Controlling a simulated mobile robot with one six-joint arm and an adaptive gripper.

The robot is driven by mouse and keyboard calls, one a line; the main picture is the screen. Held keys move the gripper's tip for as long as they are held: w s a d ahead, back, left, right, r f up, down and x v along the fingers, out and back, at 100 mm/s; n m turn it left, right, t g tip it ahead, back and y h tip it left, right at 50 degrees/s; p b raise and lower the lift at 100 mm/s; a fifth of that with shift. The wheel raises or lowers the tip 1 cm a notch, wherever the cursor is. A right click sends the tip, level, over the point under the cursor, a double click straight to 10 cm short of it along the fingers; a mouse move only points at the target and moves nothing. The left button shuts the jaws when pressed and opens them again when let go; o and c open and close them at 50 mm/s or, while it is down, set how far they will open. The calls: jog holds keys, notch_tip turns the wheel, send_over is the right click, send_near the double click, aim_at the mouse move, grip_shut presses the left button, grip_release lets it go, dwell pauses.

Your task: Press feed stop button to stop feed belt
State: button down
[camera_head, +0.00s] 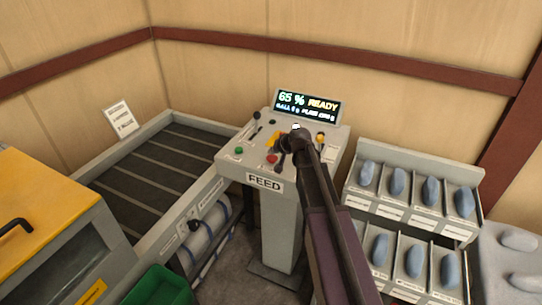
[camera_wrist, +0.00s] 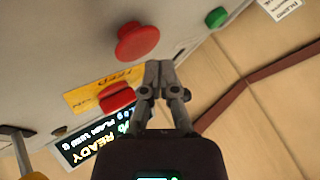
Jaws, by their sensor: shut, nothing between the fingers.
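The feed console (camera_head: 284,215) stands in the middle of the head view, with a FEED label on its front. A red button (camera_head: 271,159) sits on its sloped top, to the right of a green button (camera_head: 238,150). In the wrist view, a red mushroom-shaped button (camera_wrist: 137,42) stands out from the panel, left of my fingertips, and the green button (camera_wrist: 216,17) is to the upper right. My gripper (camera_wrist: 158,68) is shut and empty, apart from the mushroom button. In the head view, my arm hides part of the panel right of the red button.
A second red control (camera_wrist: 118,100) sits by a yellow label (camera_wrist: 92,83). The display (camera_head: 307,104) reads "65 % READY". A lever (camera_head: 254,118) stands at the panel's back left. The dark belt (camera_head: 150,180) lies left, and a bin rack (camera_head: 418,160) stands right.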

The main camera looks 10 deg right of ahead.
aim_at(273, 158)
jog(key=shift+r, duration=0.1)
dwell(0.3)
jog(key=shift+r+p, duration=2.5)
jog(key=shift+p, duration=0.05)
jog(key=s+f+n+g+h+b, duration=0.1)
jog(key=s+f+g+h, duration=0.1)
jog(key=s, duration=1.2)
jog(key=s+f+n+g+h+b, duration=0.1)
jog(key=s+f+g, duration=0.4)
jog(key=s, duration=0.9)
jog(key=shift+s+a+f+n+g+h, duration=0.2)
jog(key=shift+s+f+n+g+h, duration=0.25)
jog(key=shift+h, duration=0.35)
jog(key=shift+w+r, duration=0.1)
jog(key=shift+r, duration=0.05)
